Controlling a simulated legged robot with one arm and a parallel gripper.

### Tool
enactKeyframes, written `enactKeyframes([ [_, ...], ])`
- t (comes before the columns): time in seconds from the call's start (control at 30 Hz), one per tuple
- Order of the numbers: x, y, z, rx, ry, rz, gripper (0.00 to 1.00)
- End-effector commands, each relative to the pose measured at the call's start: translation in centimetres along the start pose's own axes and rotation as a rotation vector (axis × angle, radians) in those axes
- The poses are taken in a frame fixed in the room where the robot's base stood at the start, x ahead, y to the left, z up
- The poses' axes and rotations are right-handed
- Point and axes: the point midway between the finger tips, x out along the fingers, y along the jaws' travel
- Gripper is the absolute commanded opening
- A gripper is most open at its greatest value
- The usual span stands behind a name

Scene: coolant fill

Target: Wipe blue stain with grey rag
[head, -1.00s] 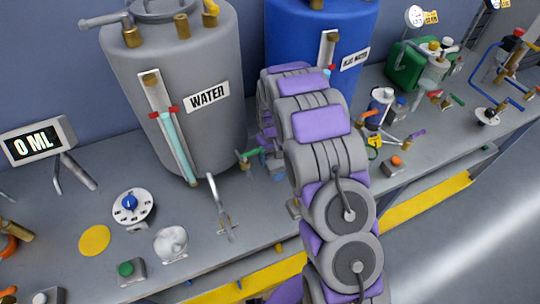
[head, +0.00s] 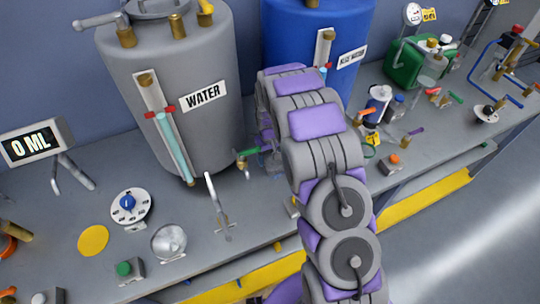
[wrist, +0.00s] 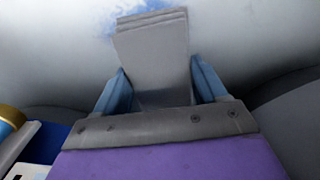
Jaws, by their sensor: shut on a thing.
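In the wrist view, my gripper (wrist: 158,70) has its two blue fingers closed on the grey rag (wrist: 152,42), a folded, layered pad that sticks out beyond the fingertips. The blue stain (wrist: 148,5) is a blurry patch on a pale, whitish surface. It shows at the top edge of the view, just past the far end of the rag and beside it. The rag overlaps part of the stain in the picture; I cannot tell whether it touches the surface. In the head view my arm hides the rag and the stain.
A grey WATER tank (head: 205,130) stands left of my arm, and a blue tank (head: 290,35) stands behind it. Valves and fittings crowd the right side.

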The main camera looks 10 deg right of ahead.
Motion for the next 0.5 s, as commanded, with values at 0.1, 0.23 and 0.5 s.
enactKeyframes([
  [0.1,0.24,-0.04,0.00,0.000,0.000,0.000,0.47],
  [0.23,0.47,-0.04,0.00,-0.001,0.000,0.000,0.47],
  [0.5,0.54,0.00,0.25,0.000,0.000,0.000,0.47],
])
